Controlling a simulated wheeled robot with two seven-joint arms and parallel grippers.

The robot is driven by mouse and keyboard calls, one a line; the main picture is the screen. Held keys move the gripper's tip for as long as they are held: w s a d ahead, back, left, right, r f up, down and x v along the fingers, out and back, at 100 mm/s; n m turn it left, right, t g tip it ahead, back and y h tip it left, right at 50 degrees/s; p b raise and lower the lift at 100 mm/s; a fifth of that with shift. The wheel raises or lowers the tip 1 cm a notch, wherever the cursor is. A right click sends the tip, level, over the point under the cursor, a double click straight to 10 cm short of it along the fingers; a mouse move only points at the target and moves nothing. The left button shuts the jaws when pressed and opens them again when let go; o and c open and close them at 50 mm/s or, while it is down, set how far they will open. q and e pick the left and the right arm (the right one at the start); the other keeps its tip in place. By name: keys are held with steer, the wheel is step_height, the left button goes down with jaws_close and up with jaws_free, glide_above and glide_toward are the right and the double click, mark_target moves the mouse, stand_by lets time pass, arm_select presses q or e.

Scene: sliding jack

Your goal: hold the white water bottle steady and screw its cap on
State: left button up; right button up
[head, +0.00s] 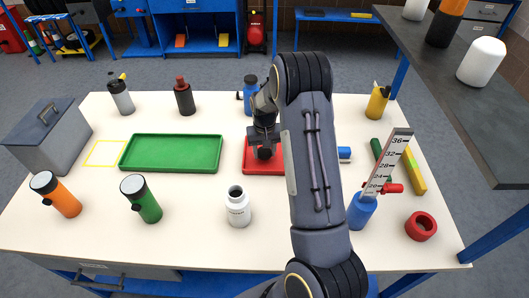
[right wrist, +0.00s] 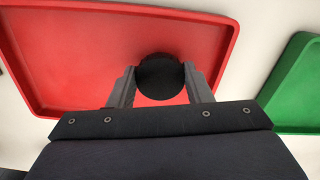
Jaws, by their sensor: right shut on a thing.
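The white water bottle (head: 238,210) stands upright on the table, left of and nearer than my right arm. Its neck is open at the top, with no cap on it. My right gripper (head: 264,146) points down at the red tray (head: 248,168). It is shut on a round black cap (right wrist: 160,76), which sits between the two fingers in the right wrist view, over the red tray (right wrist: 60,70). I cannot tell whether the cap touches the tray. My right arm hides much of the tray's right side in the head view. My left gripper is not in view.
A green tray (head: 172,136) lies to the left. A green bottle (head: 142,200) and an orange bottle (head: 62,196) stand at front left. A grey toolbox (head: 45,140) is at far left.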

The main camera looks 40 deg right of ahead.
steer(key=w+a+r+p, duration=0.7)
steer(key=w+a+r, duration=0.1)
steer(key=w+r, duration=0.3)
steer(key=shift+w+r, duration=0.2)
steer(key=shift+w, duration=0.05)
steer(key=shift+a, duration=0.1)
steer(key=s+a+f+n+b, duration=0.2)
steer(key=s+a+n, duration=0.3)
steer(key=s+a, duration=0.8)
steer(key=s, duration=0.3)
steer(key=shift+s+a+f+n, duration=0.2)
steer(key=shift+a+f+n, duration=0.1)
steer(key=shift+n, duration=0.1)
